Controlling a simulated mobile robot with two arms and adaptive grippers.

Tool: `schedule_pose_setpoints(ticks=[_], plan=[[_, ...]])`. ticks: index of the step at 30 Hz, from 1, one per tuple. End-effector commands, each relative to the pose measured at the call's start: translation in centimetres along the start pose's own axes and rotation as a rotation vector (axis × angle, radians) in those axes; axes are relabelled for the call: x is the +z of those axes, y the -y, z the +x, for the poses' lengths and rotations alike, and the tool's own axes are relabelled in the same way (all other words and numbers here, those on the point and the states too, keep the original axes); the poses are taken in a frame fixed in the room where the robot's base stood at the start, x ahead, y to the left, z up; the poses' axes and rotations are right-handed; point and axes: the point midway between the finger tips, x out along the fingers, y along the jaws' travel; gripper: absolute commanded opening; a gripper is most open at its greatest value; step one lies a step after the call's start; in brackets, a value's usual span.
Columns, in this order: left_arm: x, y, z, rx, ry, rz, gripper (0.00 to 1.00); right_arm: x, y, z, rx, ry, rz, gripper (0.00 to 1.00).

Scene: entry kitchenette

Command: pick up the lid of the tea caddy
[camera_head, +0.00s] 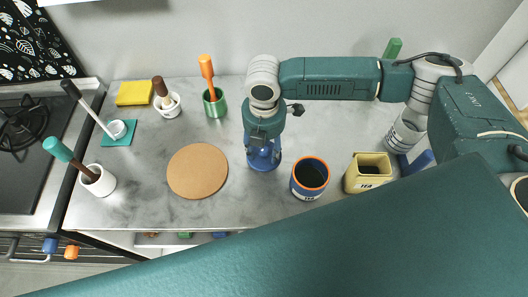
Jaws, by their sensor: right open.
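A pale yellow square caddy (356,183), its label apparently reading TEA, stands at the counter's right, its dark inside showing through the open top. I cannot make out its lid for certain. A flat yellow square (133,93) lies at the back left; I cannot tell whether it is a lid or a sponge. My right gripper (263,160) points down over the counter, left of the caddy and of a blue canister (309,178) with an orange rim. It is open; its fingers are small and seen from above, and anything directly under it is hidden. My left gripper is not in view.
A round cork mat (197,171) lies left of my right gripper. A green cup (215,103) with an orange-handled tool, a mortar (167,104) with a pestle, and a white pot (98,180) stand further left, near the stove (28,150). A blue object (420,160) is partly hidden at right.

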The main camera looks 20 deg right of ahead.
Motion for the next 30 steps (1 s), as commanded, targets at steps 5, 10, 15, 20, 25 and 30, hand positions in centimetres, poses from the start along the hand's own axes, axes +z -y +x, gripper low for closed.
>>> schedule_pose_setpoints(ticks=[5, 10, 15, 20, 25, 30], plan=[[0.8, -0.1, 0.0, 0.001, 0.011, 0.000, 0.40, 0.0, 0.0, 0.0, 0.000, 0.000, 0.000, 0.26], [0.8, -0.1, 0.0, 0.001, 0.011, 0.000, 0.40, 0.0, 0.0, -0.1, 0.001, 0.000, 0.000, 0.01], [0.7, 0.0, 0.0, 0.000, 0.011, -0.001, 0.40, 0.0, 0.0, -0.1, 0.001, 0.000, 0.000, 0.01], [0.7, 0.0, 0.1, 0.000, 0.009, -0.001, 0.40, 0.0, -0.1, -0.5, 0.002, 0.000, 0.001, 0.01], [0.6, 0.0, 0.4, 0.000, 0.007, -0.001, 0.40, 0.0, -0.2, -2.3, 0.005, 0.000, 0.001, 0.01], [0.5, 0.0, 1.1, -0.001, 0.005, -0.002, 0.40, 0.1, -0.2, -6.0, 0.008, 0.002, 0.000, 0.01]])
